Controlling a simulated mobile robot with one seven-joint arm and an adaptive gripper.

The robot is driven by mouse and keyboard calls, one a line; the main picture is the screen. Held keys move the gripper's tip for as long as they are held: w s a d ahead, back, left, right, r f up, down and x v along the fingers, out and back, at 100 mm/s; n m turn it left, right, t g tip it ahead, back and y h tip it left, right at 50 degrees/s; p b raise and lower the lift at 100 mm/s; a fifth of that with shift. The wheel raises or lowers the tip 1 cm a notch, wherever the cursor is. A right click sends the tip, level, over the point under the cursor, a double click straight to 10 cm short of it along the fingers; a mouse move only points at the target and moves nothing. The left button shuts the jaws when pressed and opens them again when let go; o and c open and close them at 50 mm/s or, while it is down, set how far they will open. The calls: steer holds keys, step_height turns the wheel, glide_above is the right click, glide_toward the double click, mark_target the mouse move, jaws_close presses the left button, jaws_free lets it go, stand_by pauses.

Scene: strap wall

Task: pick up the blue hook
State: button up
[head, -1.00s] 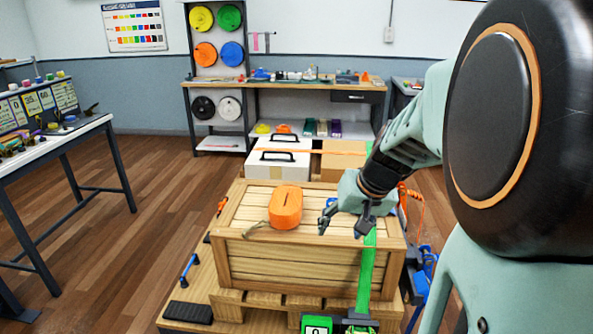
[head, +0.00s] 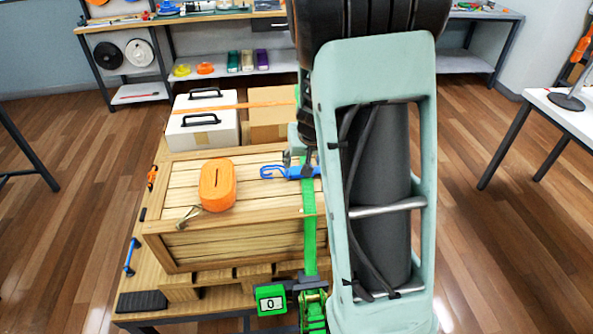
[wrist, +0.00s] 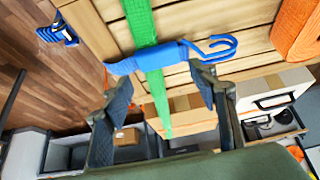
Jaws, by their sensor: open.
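The blue hook (head: 288,173) lies on top of the wooden crate (head: 178,238), its body across the green strap (head: 309,235) and its bent double prongs pointing left in the head view. In the wrist view the hook (wrist: 172,53) spans the strap (wrist: 143,25), prongs to the right. My gripper (wrist: 158,78) is open and empty. Its two fingers stand apart just short of the hook's body, and no contact is clear. In the head view my gripper (head: 298,157) is partly hidden by my arm.
An orange strap roll (head: 217,186) lies on the crate, left of the hook. Behind the crate stand a white case (head: 205,125) and a cardboard box (head: 270,122). A green device (head: 270,299) is at the front. A blue ratchet (wrist: 58,30) shows in the wrist view.

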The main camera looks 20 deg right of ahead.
steer(key=shift+b+x, duration=0.55)
steer(key=shift+x, duration=2.95)
steer(key=shift+c, duration=0.2)
steer(key=c, duration=0.9)
steer(key=shift+r, duration=0.15)
steer(key=shift+r, duration=0.6)
steer(key=s+a+r+p, duration=0.3)
steer(key=r, duration=0.1)
steer(key=s+a+r+p, duration=0.6)
steer(key=s+r, duration=0.1)
steer(key=shift+a+r, duration=0.3)
steer(key=shift+a, duration=0.05)
